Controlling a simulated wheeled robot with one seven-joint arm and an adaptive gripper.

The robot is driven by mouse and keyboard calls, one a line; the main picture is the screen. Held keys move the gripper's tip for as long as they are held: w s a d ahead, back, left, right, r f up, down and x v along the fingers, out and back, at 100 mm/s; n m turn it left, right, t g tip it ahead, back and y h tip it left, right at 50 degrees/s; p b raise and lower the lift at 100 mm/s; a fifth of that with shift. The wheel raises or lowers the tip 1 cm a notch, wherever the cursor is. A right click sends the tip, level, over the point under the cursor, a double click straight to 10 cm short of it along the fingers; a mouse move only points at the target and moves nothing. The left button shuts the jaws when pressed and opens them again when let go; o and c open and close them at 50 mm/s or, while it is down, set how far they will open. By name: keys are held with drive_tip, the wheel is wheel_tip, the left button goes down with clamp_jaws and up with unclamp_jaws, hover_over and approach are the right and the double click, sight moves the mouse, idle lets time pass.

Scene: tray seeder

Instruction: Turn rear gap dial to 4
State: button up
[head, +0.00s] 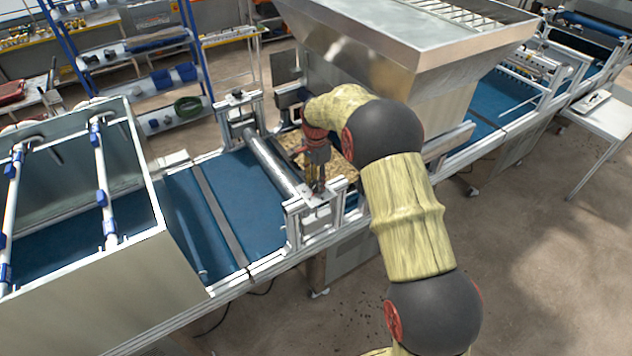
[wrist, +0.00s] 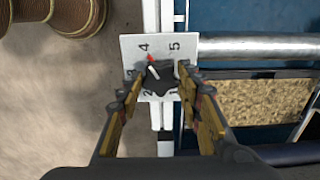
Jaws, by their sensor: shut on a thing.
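The gap dial (wrist: 160,78) is a dark knob on a white plate (wrist: 130,45) numbered 1 to 5, in the wrist view. A white line on the knob and a red mark at its edge point up and slightly left, toward the 4. My gripper (wrist: 161,78) has its fingers on the left and right sides of the knob and is shut on it. In the head view my gripper (head: 318,188) points down at the near end of the roller bracket, and the knob is too hidden to read.
A metal roller (head: 270,160) crosses the blue conveyor belt (head: 235,195) beside the gripper. A large metal hopper (head: 400,60) stands behind my arm. A grey bin (head: 110,270) with white pipes is at the left. The floor at the right is open.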

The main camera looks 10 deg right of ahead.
sight(316, 183)
idle(0.4)
drive_tip(key=o, duration=1.2)
drive_tip(key=shift+c, duration=0.2)
wheel_tip(316, 183, up, 12)
drive_tip(key=shift+w, duration=0.1)
